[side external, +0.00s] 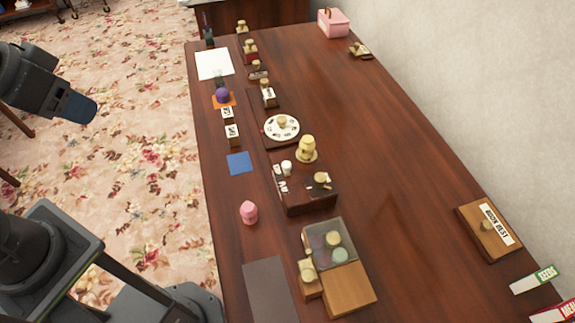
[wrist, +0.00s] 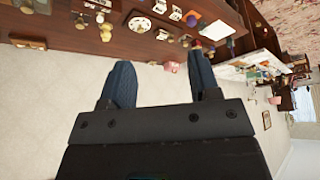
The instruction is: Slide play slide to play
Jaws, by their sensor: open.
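My gripper (side external: 82,108) hangs over the floor left of the table, well away from everything on the table. In the wrist view my gripper (wrist: 160,56) has its two dark blue fingers apart with nothing between them. I cannot tell for sure which thing is the play slide. A dark brown box (side external: 312,205) near the table's middle has small white labels, a white knob (side external: 287,167) and a pale yellow knob (side external: 321,178) on top. Its labels are too small to read, so its setting cannot be told.
The wooden table (side external: 390,180) also holds a white dial (side external: 281,128), a pink cylinder (side external: 249,212), a glass-lidded box (side external: 329,240), a blue square (side external: 240,163), a labelled wooden block (side external: 487,229) and a pink box (side external: 333,23). The table's right middle is mostly clear. A wall borders the right.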

